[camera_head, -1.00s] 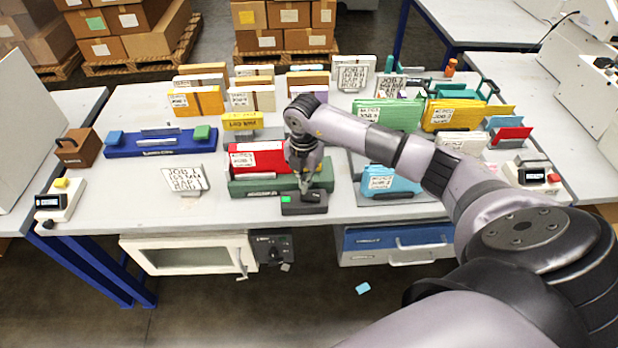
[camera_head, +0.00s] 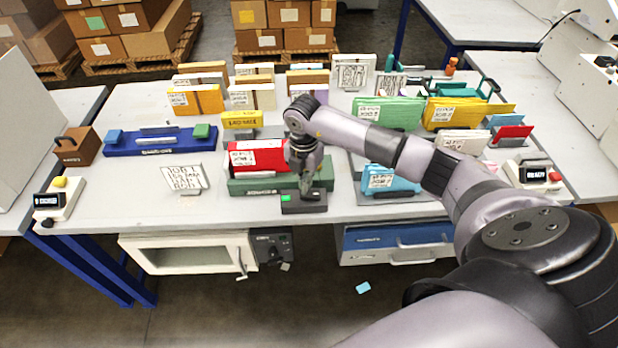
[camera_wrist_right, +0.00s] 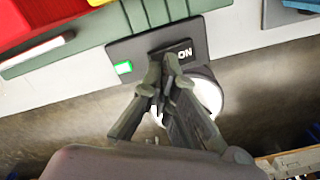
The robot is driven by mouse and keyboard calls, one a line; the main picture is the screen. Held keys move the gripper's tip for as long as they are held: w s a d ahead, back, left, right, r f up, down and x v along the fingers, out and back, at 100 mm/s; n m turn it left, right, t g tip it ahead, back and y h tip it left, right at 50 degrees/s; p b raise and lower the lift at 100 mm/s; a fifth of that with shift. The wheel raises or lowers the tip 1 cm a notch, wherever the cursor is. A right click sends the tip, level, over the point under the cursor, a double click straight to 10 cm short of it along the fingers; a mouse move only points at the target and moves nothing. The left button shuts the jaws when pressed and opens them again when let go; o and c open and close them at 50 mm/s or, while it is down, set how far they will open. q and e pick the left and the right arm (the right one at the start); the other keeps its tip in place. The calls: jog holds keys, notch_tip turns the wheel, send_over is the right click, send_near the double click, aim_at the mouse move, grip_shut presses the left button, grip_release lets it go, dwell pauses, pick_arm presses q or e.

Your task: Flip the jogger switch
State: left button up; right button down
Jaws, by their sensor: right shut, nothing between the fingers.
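The jogger (camera_head: 240,187) is a dark green tray holding a red block of paper at the front middle of the table. Its dark switch box (camera_head: 290,209) sits at its front edge, with a lit green lamp on the left. In the right wrist view the switch box (camera_wrist_right: 197,27) shows the word "ON" beside the green lamp (camera_wrist_right: 123,68). My right gripper (camera_head: 305,190) is shut, pointing down at the box. In the right wrist view its fingertips (camera_wrist_right: 166,62) are at the switch and partly hide it; nothing is held. My left gripper is not in view.
Coloured stacks fill the back of the table. A white-fronted unit (camera_head: 185,255) is under the front edge.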

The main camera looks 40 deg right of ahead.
jog(key=shift+s+f+b, duration=0.1)
jog(key=shift+f+b, duration=0.85)
jog(key=shift+f, duration=0.35)
dwell(1.0)
jog(key=shift+r+p, duration=0.75)
jog(key=shift+r, duration=0.05)
jog(key=shift+r+p, duration=2)
jog(key=shift+r, duration=0.75)
jog(key=shift+f, duration=0.1)
jog(key=shift+a, duration=0.1)
